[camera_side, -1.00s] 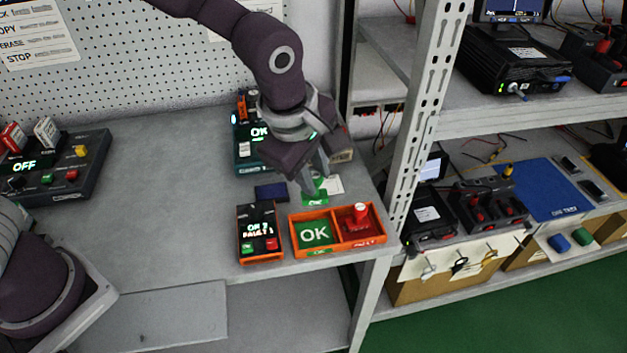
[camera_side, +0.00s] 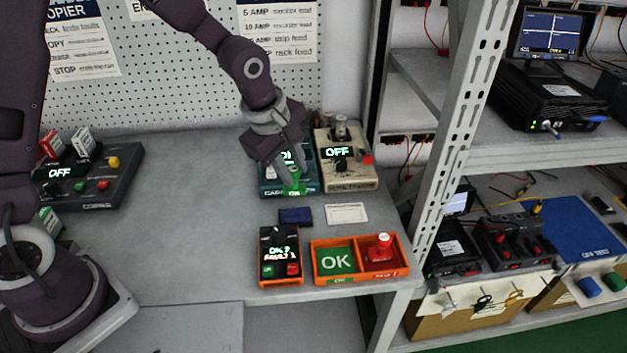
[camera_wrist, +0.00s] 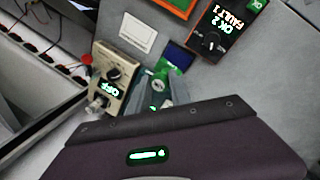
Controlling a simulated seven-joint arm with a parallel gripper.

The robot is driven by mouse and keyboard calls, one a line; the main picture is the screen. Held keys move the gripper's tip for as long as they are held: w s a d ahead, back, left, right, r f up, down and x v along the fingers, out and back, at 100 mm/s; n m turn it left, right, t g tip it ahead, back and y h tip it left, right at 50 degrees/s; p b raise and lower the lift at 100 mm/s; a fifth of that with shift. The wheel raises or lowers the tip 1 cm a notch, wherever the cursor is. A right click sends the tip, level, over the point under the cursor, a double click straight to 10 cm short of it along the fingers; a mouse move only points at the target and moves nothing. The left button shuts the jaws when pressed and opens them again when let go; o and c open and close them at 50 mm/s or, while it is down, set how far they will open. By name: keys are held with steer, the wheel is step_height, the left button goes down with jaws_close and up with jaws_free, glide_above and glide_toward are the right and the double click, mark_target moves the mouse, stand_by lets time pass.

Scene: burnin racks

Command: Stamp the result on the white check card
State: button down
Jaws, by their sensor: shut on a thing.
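My gripper (camera_side: 293,180) is shut on a green OK stamp (camera_side: 295,189), which it holds upright, in front of the teal unit in the side view. The stamp also shows between the fingers in the wrist view (camera_wrist: 160,82). The white check card (camera_side: 346,214) lies flat on the bench, to the right of the dark blue ink pad (camera_side: 296,217). Both show in the wrist view, the card (camera_wrist: 137,32) and the pad (camera_wrist: 180,55). I see faint print on the card and no green or red mark.
An orange tray (camera_side: 338,282) has an empty green OK bay and a red-handled stamp (camera_side: 382,248) in its FAULT bay. A small box with an OK and FAULT display (camera_side: 280,254) stands left of it. A teal unit (camera_side: 270,189) and a beige unit (camera_side: 346,176) stand behind.

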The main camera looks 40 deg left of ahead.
mark_target(290, 189)
steer(key=shift+a+f, duration=0.15)
steer(key=shift+f, duration=2.85)
steer(key=shift+f, duration=0.6)
steer(key=shift+r, duration=3.55)
steer(key=shift+w, duration=0.1)
steer(key=w+d+f, duration=0.1)
steer(key=w+d, duration=0.7)
steer(key=shift+s+d+f, duration=0.1)
steer(key=shift+s+f, duration=0.05)
steer(key=shift+f, duration=2.9)
steer(key=shift+f, duration=0.55)
step_height(290, 189, up, 7)
